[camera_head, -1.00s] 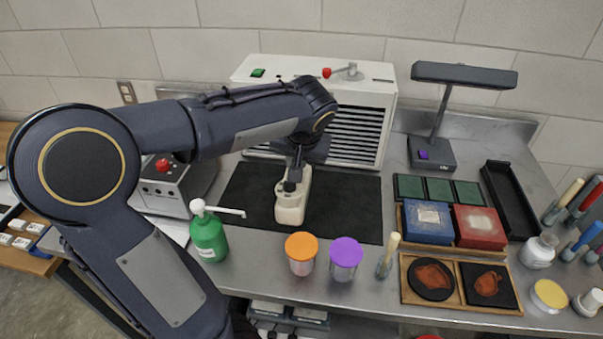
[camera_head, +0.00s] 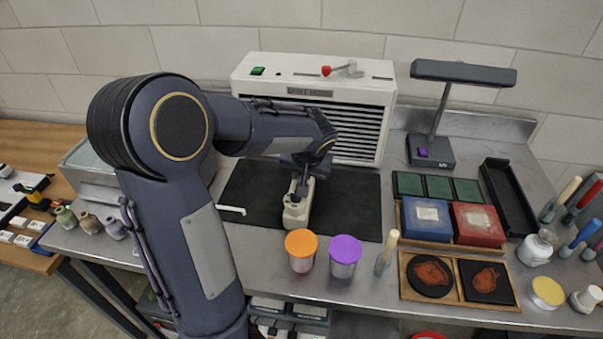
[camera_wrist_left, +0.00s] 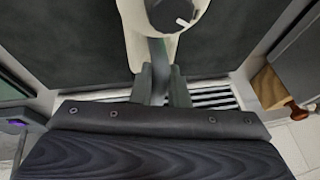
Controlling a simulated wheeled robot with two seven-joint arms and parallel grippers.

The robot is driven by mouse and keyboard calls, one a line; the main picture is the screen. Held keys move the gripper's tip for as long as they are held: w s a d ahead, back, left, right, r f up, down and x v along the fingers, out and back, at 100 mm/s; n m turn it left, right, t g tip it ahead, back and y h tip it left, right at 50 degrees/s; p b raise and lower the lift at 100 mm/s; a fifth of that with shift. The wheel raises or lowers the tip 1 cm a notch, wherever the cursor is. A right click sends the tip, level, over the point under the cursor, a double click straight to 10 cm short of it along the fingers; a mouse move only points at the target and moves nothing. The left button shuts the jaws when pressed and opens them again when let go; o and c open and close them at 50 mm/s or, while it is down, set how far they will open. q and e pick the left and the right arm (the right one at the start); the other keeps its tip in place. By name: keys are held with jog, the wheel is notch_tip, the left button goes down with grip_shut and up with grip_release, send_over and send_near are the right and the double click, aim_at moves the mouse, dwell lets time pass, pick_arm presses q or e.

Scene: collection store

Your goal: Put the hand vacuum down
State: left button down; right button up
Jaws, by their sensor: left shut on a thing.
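The cream hand vacuum (camera_head: 296,214) is over the front part of the black mat (camera_head: 345,205), before the white slatted unit. My left gripper (camera_head: 301,189) reaches down from above and is shut on its handle. In the left wrist view the vacuum's pale body (camera_wrist_left: 135,40) shows beyond the fingers, and the handle (camera_wrist_left: 158,55) lies between the fingertips (camera_wrist_left: 160,85). I cannot tell whether its underside touches the mat. My right gripper is not in view.
The white slatted unit (camera_head: 300,75) stands behind the mat. Orange-lidded (camera_head: 300,243) and purple-lidded (camera_head: 345,250) jars stand near the front edge. Blue (camera_head: 427,221) and red (camera_head: 480,226) boxes lie to the right. The mat's right part is bare.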

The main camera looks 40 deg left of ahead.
pick_arm(q)
jog(key=shift+f, duration=0.15)
jog(key=c, duration=1.4)
grip_release()
jog(key=shift+d+r, duration=0.1)
jog(key=shift+r, duration=0.3)
jog(key=v, duration=1.2)
jog(key=s+d+f+m+h, duration=0.1)
jog(key=s+d+f+h, duration=0.1)
jog(key=s+d, duration=0.2)
jog(key=s+d+f+m+t+h, duration=0.1)
jog(key=s+d+f+h, duration=0.2)
jog(key=s, duration=0.5)
jog(key=s+d+f+m+t+h, duration=0.1)
jog(key=s+d+f+h, duration=0.1)
jog(key=s+d, duration=0.4)
jog(key=shift+f+m+h, duration=0.3)
jog(key=shift+h, duration=0.2)
jog(key=shift+s, duration=0.15)
